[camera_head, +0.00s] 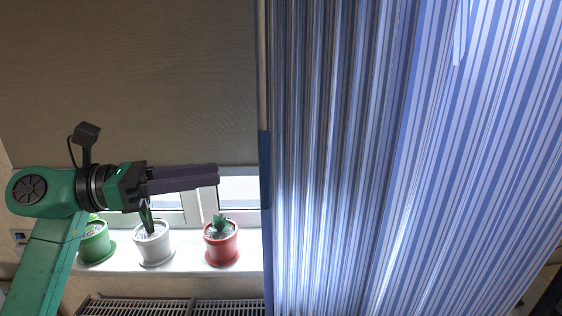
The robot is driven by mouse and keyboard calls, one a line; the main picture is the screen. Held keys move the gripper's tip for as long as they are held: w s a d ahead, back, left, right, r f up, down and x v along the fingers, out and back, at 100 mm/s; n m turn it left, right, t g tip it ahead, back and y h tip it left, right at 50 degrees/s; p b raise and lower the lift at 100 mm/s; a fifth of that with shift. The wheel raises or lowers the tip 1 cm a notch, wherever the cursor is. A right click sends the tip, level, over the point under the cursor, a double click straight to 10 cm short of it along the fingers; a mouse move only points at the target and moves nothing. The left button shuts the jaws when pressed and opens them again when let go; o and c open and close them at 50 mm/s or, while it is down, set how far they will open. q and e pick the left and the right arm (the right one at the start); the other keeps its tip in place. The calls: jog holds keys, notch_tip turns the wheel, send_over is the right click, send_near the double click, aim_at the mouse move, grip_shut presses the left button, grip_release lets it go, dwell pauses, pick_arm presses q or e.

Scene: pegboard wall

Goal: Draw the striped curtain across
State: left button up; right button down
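The striped curtain (455,170), blue and white, hangs over the right half of the view in folds; its left edge is near the middle of the picture. My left gripper (217,175) is in front of the window, pointing right, with its dark fingers a short gap to the left of the curtain's edge. The fingers look close together, one mostly over the other, so I cannot tell whether they are fully shut. Nothing shows between them. My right gripper is not in view.
A brown blind (130,75) covers the upper window. A green pot (95,243), a white pot (153,245) and a red pot (221,244) with plants stand on the white sill (190,272) below my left gripper. A radiator (170,307) is beneath.

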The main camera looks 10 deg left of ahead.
pick_arm(q)
jog(key=p+x, duration=0.6)
jog(key=x, duration=0.7)
jog(key=shift+d, duration=0.2)
grip_shut()
dwell(0.6)
